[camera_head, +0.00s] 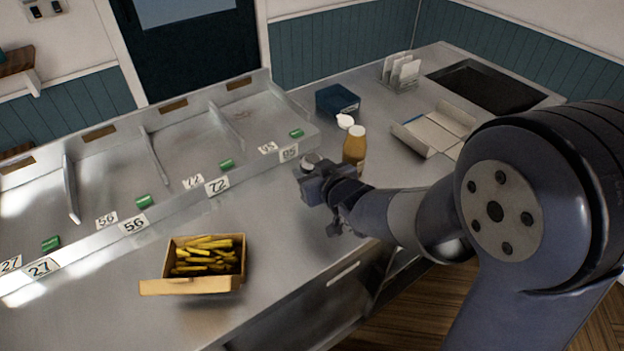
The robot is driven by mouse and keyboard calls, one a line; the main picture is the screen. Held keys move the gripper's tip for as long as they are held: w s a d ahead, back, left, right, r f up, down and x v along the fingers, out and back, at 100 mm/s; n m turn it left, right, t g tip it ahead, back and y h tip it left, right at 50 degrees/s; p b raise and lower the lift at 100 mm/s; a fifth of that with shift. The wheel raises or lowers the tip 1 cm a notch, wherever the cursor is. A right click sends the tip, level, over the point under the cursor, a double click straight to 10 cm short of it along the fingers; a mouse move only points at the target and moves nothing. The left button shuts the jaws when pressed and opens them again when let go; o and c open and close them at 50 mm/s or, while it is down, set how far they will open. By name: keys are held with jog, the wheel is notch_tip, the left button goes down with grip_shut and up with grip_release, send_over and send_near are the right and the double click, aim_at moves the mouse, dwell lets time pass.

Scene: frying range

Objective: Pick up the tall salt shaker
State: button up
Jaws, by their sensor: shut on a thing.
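My gripper (322,184) is over the steel counter, left of the brown bottle. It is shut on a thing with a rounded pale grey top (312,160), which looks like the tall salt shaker. Only this top shows above the jaws. The jaws and wrist hide the rest, so I cannot tell whether its base touches the counter.
A brown bottle (355,146) with a pale cap stands close right of my gripper, with a white-topped item (345,121) behind it. A dark blue box (337,100) is farther back. A carton of fries (191,286) sits front left. Numbered bays (150,228) line the left.

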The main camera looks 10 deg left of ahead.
jog(key=shift+r, duration=0.1)
jog(key=shift+c, duration=0.2)
notch_tip(320, 180, up, 9)
jog(key=p, duration=0.3)
jog(key=shift+r, duration=0.2)
jog(key=shift+s+a+r+n+y+p, duration=0.3)
jog(key=shift+s+a+r+p, duration=0.25)
jog(key=shift+a+r, duration=0.2)
jog(key=s+a+r+n+g+y+p, duration=0.25)
jog(key=s+a+n+g+p, duration=0.35)
jog(key=s, duration=0.5)
jog(key=s+a+r+n+g+y+p, duration=0.2)
jog(key=s+a+r+n+g, duration=0.15)
jog(key=s+a, duration=0.6)
notch_tip(320, 180, down, 9)
jog(key=w+d+n+t+y+b, duration=0.1)
jog(key=n+t+y+b, duration=0.4)
jog(key=n+b, duration=1.5)
jog(key=d+b, duration=0.1)
jog(key=b, duration=2.4)
jog(key=shift+w+f+t+b, duration=0.15)
jog(key=shift+w+t+b, duration=0.1)
jog(key=shift+t+b, duration=0.15)
